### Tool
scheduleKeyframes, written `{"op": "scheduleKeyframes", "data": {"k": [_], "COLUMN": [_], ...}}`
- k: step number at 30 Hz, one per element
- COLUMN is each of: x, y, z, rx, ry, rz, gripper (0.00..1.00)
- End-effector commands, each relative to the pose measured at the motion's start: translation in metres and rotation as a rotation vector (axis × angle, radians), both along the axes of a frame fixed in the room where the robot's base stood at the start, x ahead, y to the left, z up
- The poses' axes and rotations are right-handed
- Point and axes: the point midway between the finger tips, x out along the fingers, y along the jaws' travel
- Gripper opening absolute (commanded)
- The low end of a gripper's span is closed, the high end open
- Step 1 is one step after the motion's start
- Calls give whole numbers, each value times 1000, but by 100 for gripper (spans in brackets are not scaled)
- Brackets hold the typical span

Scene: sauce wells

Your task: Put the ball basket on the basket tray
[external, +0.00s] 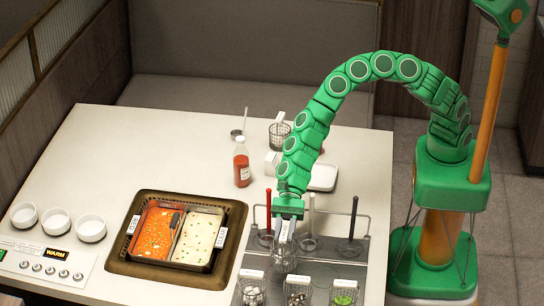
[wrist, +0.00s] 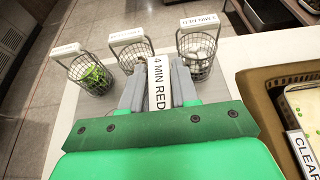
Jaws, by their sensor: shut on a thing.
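My gripper (external: 286,212) is shut on the white label handle (wrist: 158,88) of a wire basket (external: 284,262); the label reads "4 MIN RED". The held basket hangs below my gripper, and its contents are not clear. Three other wire baskets stand in a row at the front: one with white pieces (external: 251,294), a middle one (external: 297,296) with pale and dark pieces, and one with greens (external: 344,297). In the wrist view the white-filled basket (wrist: 198,65) is at right and the greens basket (wrist: 95,78) at left. A grey tray (external: 325,254) lies around and beneath this area.
A two-part pot (external: 232,262) with red and pale broth sits sunk in the table left of my gripper. Ladles stand on the grey rack, one with a red handle (external: 353,222). A sauce bottle (external: 241,165), another wire basket (external: 279,136) and a white dish (external: 323,177) stand behind.

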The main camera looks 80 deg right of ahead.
Motion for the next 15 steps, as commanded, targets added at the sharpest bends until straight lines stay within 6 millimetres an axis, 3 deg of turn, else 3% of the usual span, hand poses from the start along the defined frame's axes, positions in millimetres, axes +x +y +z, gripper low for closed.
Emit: {"op": "scheduleKeyframes", "data": {"k": [9, 15], "x": [5, 4], "y": [5, 5], "z": [-10, -35], "rx": [0, -1], "ry": [0, 2], "rz": [1, 0], "gripper": [0, 0]}}
